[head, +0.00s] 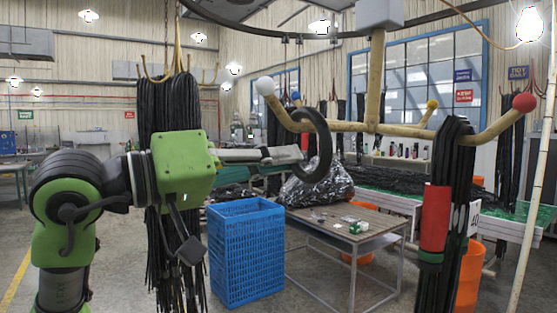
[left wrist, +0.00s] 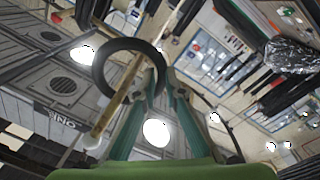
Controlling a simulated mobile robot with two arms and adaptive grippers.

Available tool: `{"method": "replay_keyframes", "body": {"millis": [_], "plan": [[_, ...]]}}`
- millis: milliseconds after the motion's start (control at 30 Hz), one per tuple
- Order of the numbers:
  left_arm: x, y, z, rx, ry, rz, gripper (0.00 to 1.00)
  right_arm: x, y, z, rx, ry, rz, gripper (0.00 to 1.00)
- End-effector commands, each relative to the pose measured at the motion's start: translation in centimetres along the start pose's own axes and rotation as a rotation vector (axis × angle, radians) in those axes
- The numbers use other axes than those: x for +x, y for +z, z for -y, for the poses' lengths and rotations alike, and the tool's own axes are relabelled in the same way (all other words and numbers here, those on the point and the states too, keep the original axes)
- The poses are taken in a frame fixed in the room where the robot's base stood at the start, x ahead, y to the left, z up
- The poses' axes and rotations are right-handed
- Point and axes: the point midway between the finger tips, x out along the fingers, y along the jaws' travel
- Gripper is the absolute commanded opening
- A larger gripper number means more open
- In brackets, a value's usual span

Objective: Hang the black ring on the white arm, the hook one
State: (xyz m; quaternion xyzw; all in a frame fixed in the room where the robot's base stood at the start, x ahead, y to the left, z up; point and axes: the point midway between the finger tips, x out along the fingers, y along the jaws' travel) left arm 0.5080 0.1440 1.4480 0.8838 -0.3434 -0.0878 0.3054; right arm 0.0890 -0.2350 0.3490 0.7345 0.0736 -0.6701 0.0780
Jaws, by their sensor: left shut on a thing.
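The black ring (head: 326,150) is held by my left gripper (head: 298,154), which is shut on its lower near side. The ring stands roughly upright, and it also shows in the left wrist view (left wrist: 98,75) at the fingertips. The wooden arm with the white ball tip (head: 265,86) curves down and right to the hanging rack's post (head: 375,80). The ring's upper part overlaps this arm in the head view, to the right of the ball. In the left wrist view the arm crosses the ring's opening; I cannot tell for sure whether it passes through. My right gripper is not in view.
Other rack arms end in red (head: 524,102), yellow (head: 432,105) and blue balls. Black hoses (head: 450,160) hang on the red-tipped arm. A blue crate (head: 245,250) and a low table (head: 350,222) stand below. More hoses (head: 170,110) hang behind my left arm.

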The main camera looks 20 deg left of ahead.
Motion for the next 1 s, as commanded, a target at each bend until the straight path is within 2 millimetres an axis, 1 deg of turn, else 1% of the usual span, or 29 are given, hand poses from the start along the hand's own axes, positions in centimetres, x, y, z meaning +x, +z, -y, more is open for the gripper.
{"method": "replay_keyframes", "body": {"millis": [367,400,467,500,833,933,1000], "plan": [[0.0,0.0,0.0,0.000,0.000,0.000,0.00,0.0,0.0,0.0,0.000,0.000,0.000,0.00],[0.0,0.0,0.0,0.000,0.000,0.000,0.13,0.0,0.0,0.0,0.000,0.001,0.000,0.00],[0.0,0.0,0.0,0.000,0.000,0.000,0.28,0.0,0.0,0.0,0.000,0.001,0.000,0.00],[0.0,0.0,0.0,0.000,0.000,0.000,0.30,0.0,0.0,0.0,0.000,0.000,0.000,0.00],[-0.1,0.0,0.0,0.001,-0.001,0.000,0.30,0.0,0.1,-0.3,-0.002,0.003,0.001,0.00],[-0.9,-0.1,0.1,0.001,-0.002,-0.002,0.30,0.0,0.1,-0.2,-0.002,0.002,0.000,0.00],[-1.9,-0.1,0.1,0.001,-0.004,-0.003,0.30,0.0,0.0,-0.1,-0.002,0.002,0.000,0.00]]}}
